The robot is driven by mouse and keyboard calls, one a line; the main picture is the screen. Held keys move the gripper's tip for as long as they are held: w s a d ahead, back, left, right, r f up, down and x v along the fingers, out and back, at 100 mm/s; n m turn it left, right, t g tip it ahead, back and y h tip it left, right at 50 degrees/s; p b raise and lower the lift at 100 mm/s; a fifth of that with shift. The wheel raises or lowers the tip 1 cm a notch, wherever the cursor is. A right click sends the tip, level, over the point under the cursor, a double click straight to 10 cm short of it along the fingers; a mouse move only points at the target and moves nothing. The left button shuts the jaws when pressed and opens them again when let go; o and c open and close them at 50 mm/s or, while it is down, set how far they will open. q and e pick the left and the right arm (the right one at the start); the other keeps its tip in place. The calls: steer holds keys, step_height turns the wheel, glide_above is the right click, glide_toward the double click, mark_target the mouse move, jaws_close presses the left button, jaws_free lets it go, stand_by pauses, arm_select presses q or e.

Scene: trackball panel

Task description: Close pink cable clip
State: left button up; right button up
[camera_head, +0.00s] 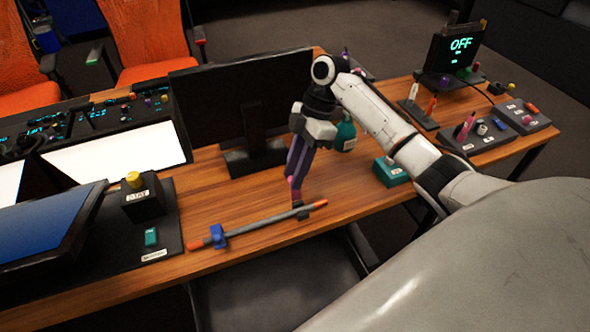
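The pink cable clip (296,195) is a small upright piece on a dark base, near the right end of a grey rod-like cable (262,220) with orange ends. The clip's pink part rises above the cable and looks open, though it is small and partly covered by my gripper. My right gripper (294,177) reaches down from above, with its purple fingers right at the top of the pink part. I cannot tell if they touch it, or whether the fingers are apart or closed. My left gripper is not in view.
A blue clip (218,237) sits around the cable's left part. A black monitor (250,95) stands behind, with a teal bottle (345,134) and teal box (391,171) to the right. A yellow-button box (142,200) is at left. Bare wood surrounds the cable.

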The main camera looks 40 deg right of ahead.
steer(key=c, duration=0.6)
steer(key=shift+o, duration=0.2)
steer(key=shift+r, duration=0.1)
steer(key=shift+p, duration=0.35)
